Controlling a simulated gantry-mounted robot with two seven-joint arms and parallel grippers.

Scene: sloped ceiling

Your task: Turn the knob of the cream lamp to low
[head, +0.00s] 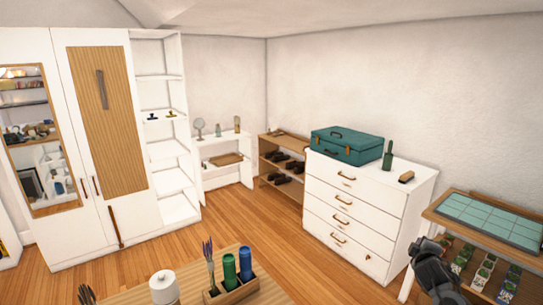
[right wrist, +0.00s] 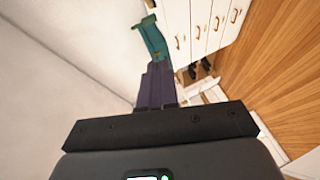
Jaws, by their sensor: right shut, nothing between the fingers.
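I see no cream lamp and no lamp knob in either view. My right gripper (head: 424,248) is at the lower right of the head view, in front of the white dresser and left of the tiled table. In the right wrist view its purple fingers (right wrist: 157,84) are together and hold nothing. A teal shape shows beyond the fingertips, and I cannot tell whether they touch it. My left gripper is not in view.
A white dresser (head: 350,205) bears a teal case (head: 346,146) and a green bottle-like thing (head: 387,155). A tiled table (head: 480,219) stands at the right. A near table bears a white jar (head: 163,288) and a holder with cups (head: 230,290). The middle floor is clear.

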